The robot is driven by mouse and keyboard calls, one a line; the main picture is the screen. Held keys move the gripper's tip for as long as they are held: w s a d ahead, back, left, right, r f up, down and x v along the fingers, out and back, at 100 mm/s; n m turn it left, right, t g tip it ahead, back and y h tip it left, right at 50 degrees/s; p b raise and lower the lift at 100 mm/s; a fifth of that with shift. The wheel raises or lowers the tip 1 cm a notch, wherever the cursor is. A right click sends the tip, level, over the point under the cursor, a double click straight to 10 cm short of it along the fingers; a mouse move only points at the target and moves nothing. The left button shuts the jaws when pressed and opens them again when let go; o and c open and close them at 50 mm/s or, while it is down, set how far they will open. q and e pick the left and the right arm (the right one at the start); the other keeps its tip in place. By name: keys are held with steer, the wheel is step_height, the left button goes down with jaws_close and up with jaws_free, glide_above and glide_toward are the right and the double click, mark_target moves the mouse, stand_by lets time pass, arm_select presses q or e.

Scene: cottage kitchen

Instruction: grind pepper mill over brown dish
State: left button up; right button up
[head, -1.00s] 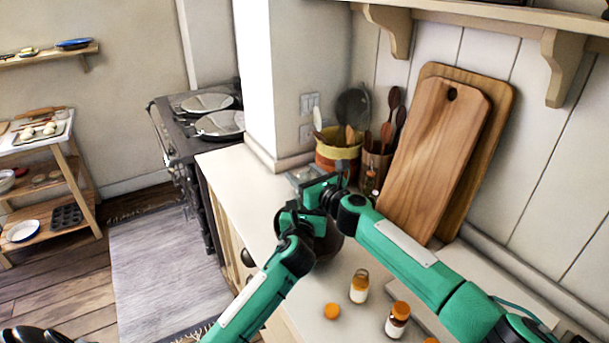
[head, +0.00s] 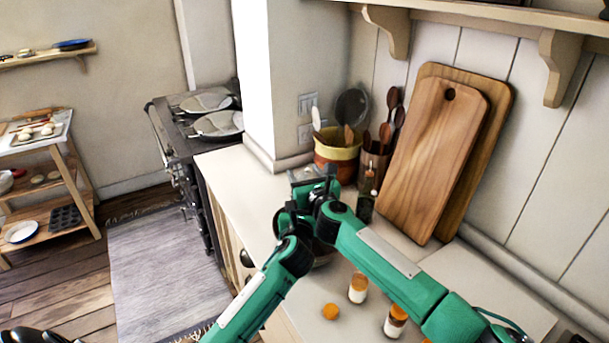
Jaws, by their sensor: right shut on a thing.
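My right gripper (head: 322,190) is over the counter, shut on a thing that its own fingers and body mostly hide. It appears to be the pepper mill, but its shape does not show clearly. My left gripper (head: 288,218) is close beside it on the left, and its fingers are too hidden to tell whether they are open. The brown dish (head: 323,257) stands on the counter below the two grippers. Only part of its dark side shows between my arms.
Small orange-capped jars (head: 358,288) and an orange thing (head: 331,312) stand near my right forearm. A dark bottle (head: 365,207), a yellow-and-red utensil pot (head: 337,155) and cutting boards (head: 432,160) stand behind. The counter (head: 228,180) is clear at the left.

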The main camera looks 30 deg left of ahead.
steer(key=o, duration=1)
